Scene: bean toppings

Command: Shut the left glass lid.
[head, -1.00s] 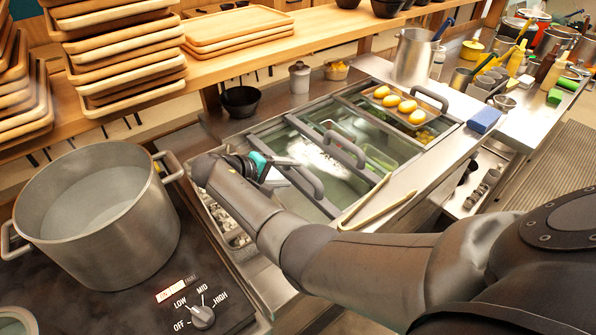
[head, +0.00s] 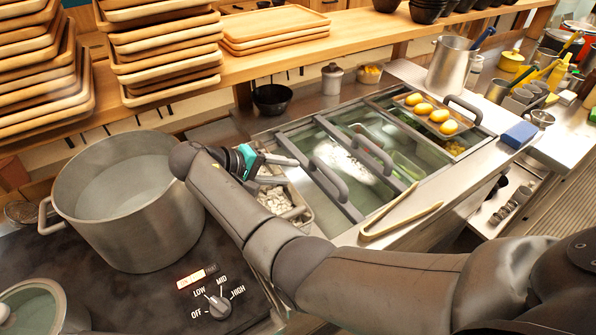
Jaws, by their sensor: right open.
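The left glass lid (head: 309,155) is a clear pane in a dark frame, with a grey bar handle (head: 328,181). It lies over the middle of the counter well. To its left, a bin of white pieces (head: 277,199) shows uncovered, partly hidden by my right arm. My right gripper (head: 287,171), with teal and dark parts, is open and empty. Its fingers point right, above the bin and the lid's left edge, and appear apart from the handle. My left gripper is not in view.
A second glass lid with a handle (head: 373,156) lies to the right. A tray of yellow buns (head: 440,116) rests at the far right of the well. Tongs (head: 400,212) lie on the front edge. A big pot (head: 122,205) stands on the stove at left.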

